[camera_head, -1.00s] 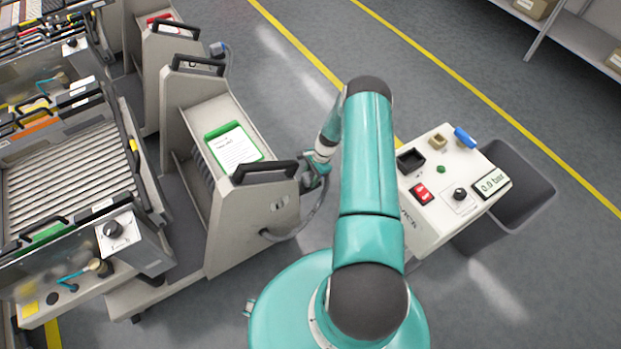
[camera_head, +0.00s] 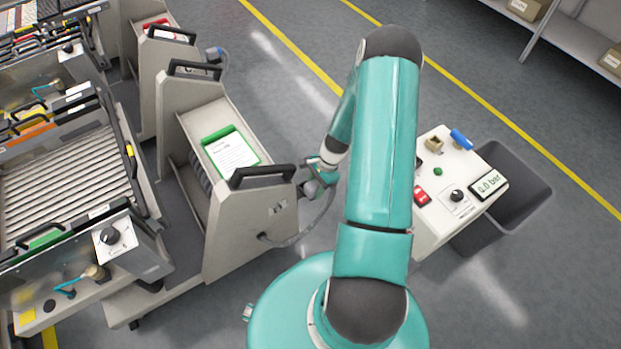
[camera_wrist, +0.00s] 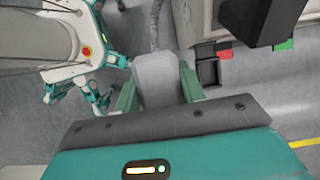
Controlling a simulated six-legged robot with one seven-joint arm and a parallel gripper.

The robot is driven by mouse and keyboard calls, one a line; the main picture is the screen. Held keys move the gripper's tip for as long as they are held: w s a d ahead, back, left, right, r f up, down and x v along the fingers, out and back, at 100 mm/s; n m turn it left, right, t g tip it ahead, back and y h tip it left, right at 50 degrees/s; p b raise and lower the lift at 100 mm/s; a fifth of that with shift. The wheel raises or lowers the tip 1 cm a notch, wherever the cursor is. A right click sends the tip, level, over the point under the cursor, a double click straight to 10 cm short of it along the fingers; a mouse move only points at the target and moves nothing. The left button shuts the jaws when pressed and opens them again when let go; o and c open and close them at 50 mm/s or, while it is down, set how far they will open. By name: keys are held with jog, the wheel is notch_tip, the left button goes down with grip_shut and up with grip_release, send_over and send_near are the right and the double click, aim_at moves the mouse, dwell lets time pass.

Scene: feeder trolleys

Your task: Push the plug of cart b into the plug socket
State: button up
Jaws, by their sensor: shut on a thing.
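My gripper (camera_head: 326,172) is just right of the cart with the green-framed card (camera_head: 228,150), near its black handle. In the wrist view, my green gripper fingers (camera_wrist: 157,88) are shut on a grey plug (camera_wrist: 154,72). A grey cable (camera_head: 300,232) runs from the cart's end panel up to my gripper. The white control box (camera_head: 430,225) stands to the right, apart from the plug. Its black socket is mostly hidden behind my arm; only a dark edge shows. I cannot read a letter on the cart.
The box top carries a blue lever (camera_head: 461,139), a red switch (camera_head: 421,196) and a pressure display (camera_head: 488,183). A dark bin (camera_head: 520,190) stands behind it. Other carts (camera_head: 165,65) and trolleys with rollers (camera_head: 70,180) fill the left. Floor beyond the carts is clear.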

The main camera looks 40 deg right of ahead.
jog(key=s+a+r, duration=0.1)
jog(key=s+r, duration=0.2)
jog(key=r, duration=0.1)
jog(key=shift+s+a+r, duration=0.25)
jog(key=shift+s+r, duration=0.05)
jog(key=shift+r, duration=0.05)
dwell(0.3)
dwell(0.4)
